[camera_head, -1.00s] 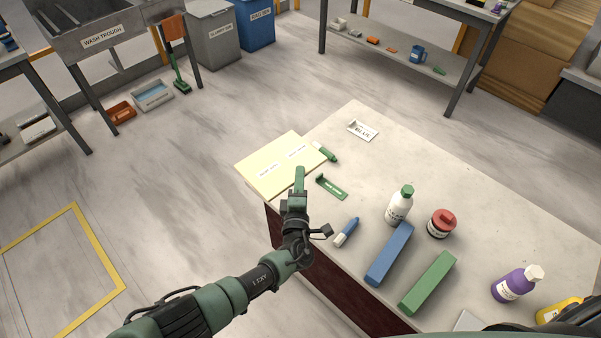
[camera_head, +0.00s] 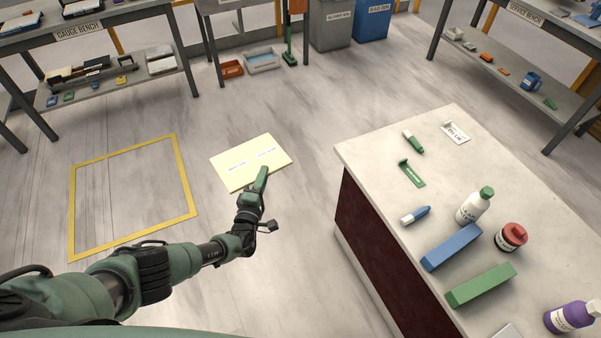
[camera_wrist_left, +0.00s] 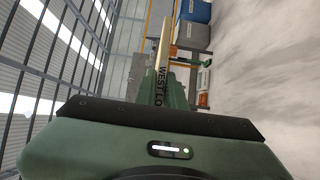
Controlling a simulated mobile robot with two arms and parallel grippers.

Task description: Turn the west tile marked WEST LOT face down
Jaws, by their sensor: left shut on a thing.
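The WEST LOT tile is a flat pale yellow board (camera_head: 240,177) in the head view, with two small white labels on its upward face. It is held out over open floor, left of the stone slab. My left gripper (camera_head: 261,180) is shut on its near edge. In the left wrist view the tile (camera_wrist_left: 163,55) shows nearly edge-on between the fingers (camera_wrist_left: 163,88), and the lettering "WEST LO" is readable there. My right gripper is not in view.
The stone slab (camera_head: 377,142) stands at right, carrying a green marker (camera_head: 413,142), a blue marker (camera_head: 415,215), blue and green blocks, and several bottles and jars. A yellow floor outline (camera_head: 184,180) lies at left. The floor between is clear.

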